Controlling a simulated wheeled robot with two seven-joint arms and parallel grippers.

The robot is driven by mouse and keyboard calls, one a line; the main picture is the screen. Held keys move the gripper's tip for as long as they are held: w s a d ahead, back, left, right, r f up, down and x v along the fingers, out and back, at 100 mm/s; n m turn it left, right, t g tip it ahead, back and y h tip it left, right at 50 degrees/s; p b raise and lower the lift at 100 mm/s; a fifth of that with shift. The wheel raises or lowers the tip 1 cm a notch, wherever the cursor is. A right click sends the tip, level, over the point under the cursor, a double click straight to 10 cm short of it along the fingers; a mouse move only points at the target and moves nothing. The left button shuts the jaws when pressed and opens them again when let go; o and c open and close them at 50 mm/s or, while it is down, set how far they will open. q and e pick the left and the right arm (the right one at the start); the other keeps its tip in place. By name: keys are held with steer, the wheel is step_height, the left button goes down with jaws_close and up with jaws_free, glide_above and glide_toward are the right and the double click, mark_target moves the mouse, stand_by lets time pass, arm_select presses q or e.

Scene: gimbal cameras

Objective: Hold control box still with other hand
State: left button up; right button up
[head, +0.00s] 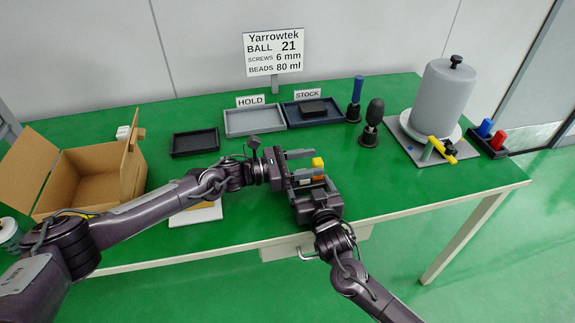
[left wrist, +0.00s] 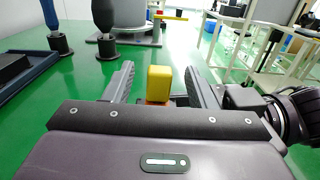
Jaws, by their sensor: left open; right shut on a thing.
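The control box appears to be the small block with a yellow top (head: 318,162) and orange lower part (head: 318,177); most of it is hidden by my grippers. My right gripper (head: 313,184) comes from the front edge and is shut on its lower part. My left gripper (head: 311,163) is open, its fingers pointing right in the head view. In the left wrist view the yellow top (left wrist: 159,84) stands between the two open fingers (left wrist: 161,85), with a visible gap on each side. I cannot tell how far ahead of the fingertips it is.
An open cardboard box (head: 85,185) stands at left. Behind are a small dark tray (head: 195,152), a grey HOLD tray (head: 254,132) and a STOCK tray (head: 290,121) with a dark block. Two upright tools stand right of them. A grey cylinder (head: 442,95) stands at right. The front right table is clear.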

mark_target(318, 161)
arm_select(q)
steer(key=shift+x, duration=1.4)
jaws_close()
steer(key=shift+r, duration=1.15)
steer(key=shift+r, duration=1.45)
arm_select(e)
steer(key=o, duration=1)
steer(key=shift+s, duration=0.1)
